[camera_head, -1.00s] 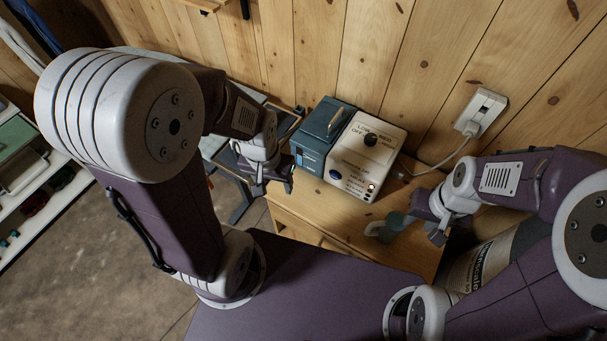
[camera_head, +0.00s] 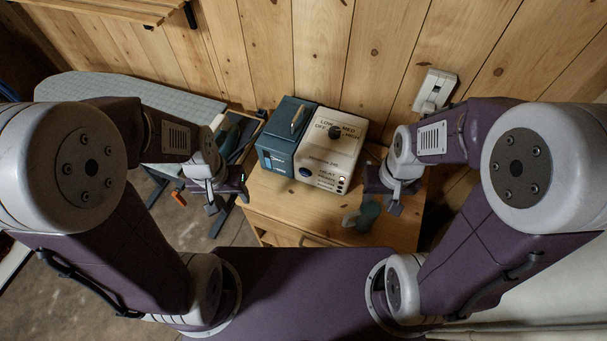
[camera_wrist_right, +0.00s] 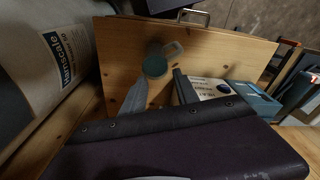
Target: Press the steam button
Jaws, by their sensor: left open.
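A white and teal steam station (camera_head: 322,150) stands on the wooden cabinet top, with a dark dial on its upper panel. Which control is the steam button cannot be read for certain. My left gripper (camera_head: 228,198) is open and empty, left of the station and apart from it. My right gripper (camera_head: 385,198) is right of the station, near the cabinet's right side; its jaw gap is unclear.
An ironing board (camera_head: 130,92) stands at the back left. A wall socket (camera_head: 434,90) with a plug is at the right. A labelled sack (camera_wrist_right: 45,55) stands beside the cabinet.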

